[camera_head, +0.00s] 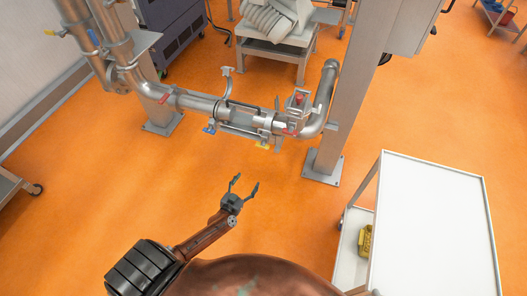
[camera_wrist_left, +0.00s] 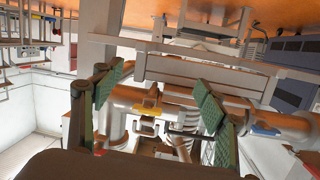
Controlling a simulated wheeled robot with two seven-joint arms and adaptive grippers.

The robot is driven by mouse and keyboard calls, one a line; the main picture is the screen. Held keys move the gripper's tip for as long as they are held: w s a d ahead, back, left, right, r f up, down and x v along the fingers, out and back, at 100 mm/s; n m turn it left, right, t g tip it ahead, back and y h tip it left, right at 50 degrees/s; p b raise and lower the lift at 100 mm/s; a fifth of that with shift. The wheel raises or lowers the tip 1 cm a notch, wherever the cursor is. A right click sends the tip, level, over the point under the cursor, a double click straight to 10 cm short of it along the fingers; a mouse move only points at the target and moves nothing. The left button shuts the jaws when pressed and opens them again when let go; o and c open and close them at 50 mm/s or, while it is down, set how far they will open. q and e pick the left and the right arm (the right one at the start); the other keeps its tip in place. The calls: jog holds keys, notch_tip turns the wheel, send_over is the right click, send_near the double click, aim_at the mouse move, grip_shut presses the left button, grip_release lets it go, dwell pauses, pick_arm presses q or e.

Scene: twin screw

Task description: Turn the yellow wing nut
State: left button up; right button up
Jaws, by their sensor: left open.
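The yellow wing nut (camera_head: 262,145) is small and sits on the underside of the horizontal steel pipe (camera_head: 200,103), near its right end. In the left wrist view the yellow wing nut (camera_wrist_left: 147,110) shows between the two fingers, beyond them. My left gripper (camera_head: 246,182) is open and empty, below and in front of the pipe in the head view, apart from the nut. In the left wrist view the green-padded fingers of my left gripper (camera_wrist_left: 159,78) are spread wide. My right gripper is not in view.
A blue wing nut (camera_head: 209,129) is on the same pipe, left of the yellow one. Red handles (camera_head: 290,132) sit near the elbow. A steel post (camera_head: 345,100) stands right of the pipe. A white-topped cart (camera_head: 430,215) is at the right. Orange floor is clear around the gripper.

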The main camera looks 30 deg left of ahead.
aim_at(263, 145)
pick_arm(q)
jog(key=w+r+n+t+y+b, duration=0.2)
jog(key=w+r+b, duration=0.1)
jog(key=w+r, duration=0.55)
jog(key=w+r+b, duration=0.2)
jog(key=w, duration=0.4)
jog(key=shift+a+r, duration=0.2)
jog(key=shift+a, duration=0.2)
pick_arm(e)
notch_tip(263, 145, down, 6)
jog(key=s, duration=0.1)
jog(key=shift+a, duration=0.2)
pick_arm(q)
jog(key=shift+c, duration=0.2)
